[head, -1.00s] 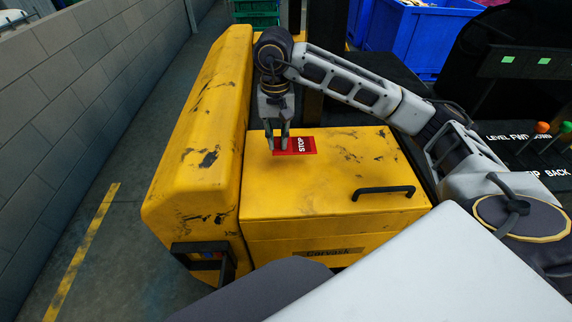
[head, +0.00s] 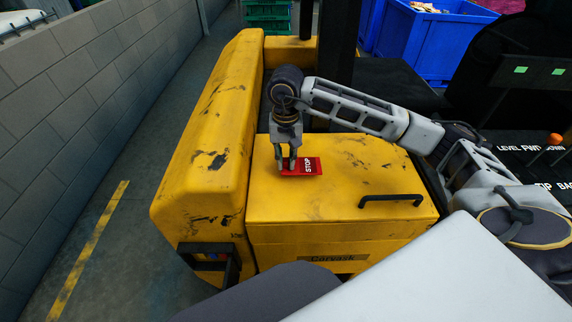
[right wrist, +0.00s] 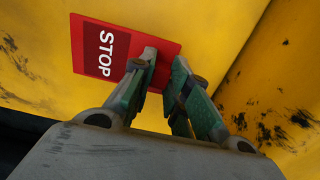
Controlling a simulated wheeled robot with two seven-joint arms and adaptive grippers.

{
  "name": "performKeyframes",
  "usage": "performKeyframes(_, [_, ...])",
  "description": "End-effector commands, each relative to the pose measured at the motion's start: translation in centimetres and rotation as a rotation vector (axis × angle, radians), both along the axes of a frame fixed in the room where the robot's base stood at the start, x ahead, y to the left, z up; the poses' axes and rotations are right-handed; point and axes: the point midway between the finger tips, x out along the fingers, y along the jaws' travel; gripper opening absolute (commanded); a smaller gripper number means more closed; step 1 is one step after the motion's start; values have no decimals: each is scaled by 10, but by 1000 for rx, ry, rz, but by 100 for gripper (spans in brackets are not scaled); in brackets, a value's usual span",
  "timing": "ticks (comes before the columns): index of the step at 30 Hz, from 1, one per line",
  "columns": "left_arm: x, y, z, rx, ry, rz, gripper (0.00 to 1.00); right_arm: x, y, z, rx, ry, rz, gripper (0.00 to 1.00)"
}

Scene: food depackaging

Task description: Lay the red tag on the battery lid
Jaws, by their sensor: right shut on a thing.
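The red tag (head: 302,168) is a flat red card with a dark panel reading STOP. It shows over the far left part of the yellow battery lid (head: 345,195). My right gripper (head: 288,166) comes down from above, shut on the tag's left end. In the right wrist view the fingers (right wrist: 158,72) cover one edge of the tag (right wrist: 118,48), and the STOP side is visible. The tag looks nearly flat and close over the lid; I cannot tell whether it touches. My left gripper is not in view.
A black handle (head: 391,200) stands on the lid's near right part. A raised yellow body panel (head: 205,150) runs along the lid's left side. Control levers (head: 556,140) are at the right. A blue bin (head: 430,45) stands behind. The lid's middle is clear.

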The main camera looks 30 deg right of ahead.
Motion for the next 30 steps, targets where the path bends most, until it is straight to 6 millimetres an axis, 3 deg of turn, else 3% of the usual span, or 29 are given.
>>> performKeyframes(9, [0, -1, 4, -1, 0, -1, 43, 0, 0, -29, 0, 1, 1, 0])
performKeyframes(26, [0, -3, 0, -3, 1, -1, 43, 0, 0, -34, 0, 0, 0, 0])
performKeyframes(27, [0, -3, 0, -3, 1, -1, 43, 0, 0, -34, -1, 0, 0, 21])
performKeyframes(30, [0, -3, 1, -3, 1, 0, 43, 0, 0, -33, 0, 0, 0, 34])
